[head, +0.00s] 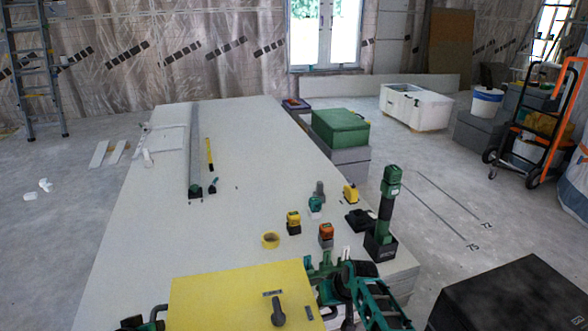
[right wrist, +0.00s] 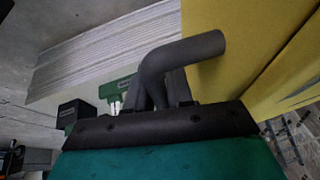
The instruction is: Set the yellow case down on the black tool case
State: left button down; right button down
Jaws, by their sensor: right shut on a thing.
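The yellow case (head: 225,290) is at the bottom middle of the head view, flat yellow face up with a dark latch, its lower part cut off. It overlaps the near end of the white panel stack in the picture. My right gripper (head: 338,305) is at its right side, shut on the case's dark side handle (right wrist: 185,55), which shows close up in the right wrist view beside the yellow wall. My left gripper (head: 140,322) is at the left handle, mostly cut off, so its jaws are unclear. The black tool case (head: 515,298) stands at the lower right, its top bare, apart from the yellow case.
The long white panel stack (head: 150,215) fills the middle. A green box (head: 340,127) and white crate (head: 415,106) are farther back.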

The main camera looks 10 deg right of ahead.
aim_at(513, 304)
jog(key=k+l, duration=0.2)
jog(key=l, duration=0.2)
jog(key=k+l+z, duration=0.1)
jog(key=l, duration=0.25)
jog(key=k+l, duration=0.4)
jog(key=l, duration=0.4)
jog(key=l+z, duration=0.15)
jog(key=l, duration=0.75)
jog(key=i+l, duration=0.25)
jog(key=l, duration=0.15)
jog(key=i+l+z, duration=0.1)
jog(key=i+l, duration=0.2)
jog(key=l, duration=0.1)
